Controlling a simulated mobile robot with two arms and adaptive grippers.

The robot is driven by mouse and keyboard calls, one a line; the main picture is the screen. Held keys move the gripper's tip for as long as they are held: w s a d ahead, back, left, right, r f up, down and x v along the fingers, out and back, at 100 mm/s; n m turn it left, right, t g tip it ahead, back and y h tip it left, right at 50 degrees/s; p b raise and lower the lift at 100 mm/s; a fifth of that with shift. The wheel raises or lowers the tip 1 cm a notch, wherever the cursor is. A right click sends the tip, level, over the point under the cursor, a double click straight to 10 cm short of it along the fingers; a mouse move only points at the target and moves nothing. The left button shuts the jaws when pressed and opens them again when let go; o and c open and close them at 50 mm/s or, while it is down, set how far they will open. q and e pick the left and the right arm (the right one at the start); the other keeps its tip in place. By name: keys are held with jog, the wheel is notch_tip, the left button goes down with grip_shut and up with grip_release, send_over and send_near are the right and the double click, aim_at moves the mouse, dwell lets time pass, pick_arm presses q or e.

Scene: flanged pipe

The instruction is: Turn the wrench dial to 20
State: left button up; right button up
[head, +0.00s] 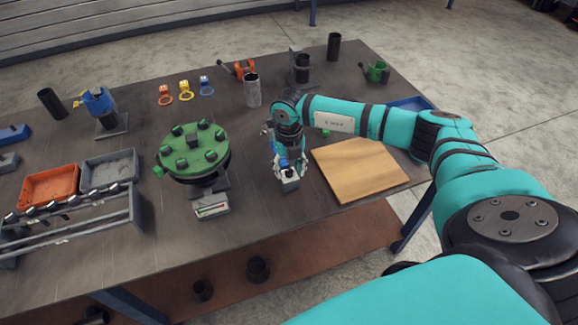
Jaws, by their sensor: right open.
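My right gripper (290,168) reaches down from the teal arm at the middle of the table. It is open, with its fingers around or just above a small grey block (290,184) with a dark top. A small blue part shows between the fingers; I cannot tell whether they touch it. No dial marks or number 20 can be read at this size. My left gripper is not in view.
A wooden board (358,170) lies right of the gripper. A grey rack (75,222) with several tools, an orange tray (48,186) and a grey tray (110,168) are at left. A grey cylinder (252,90) stands behind. The table front between gauge and board is clear.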

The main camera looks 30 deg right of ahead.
jog(key=shift+f, duration=0.35)
grip_shut()
jog(key=shift+m, duration=0.3)
jog(key=m, duration=0.3)
jog(key=shift+m, duration=2.2)
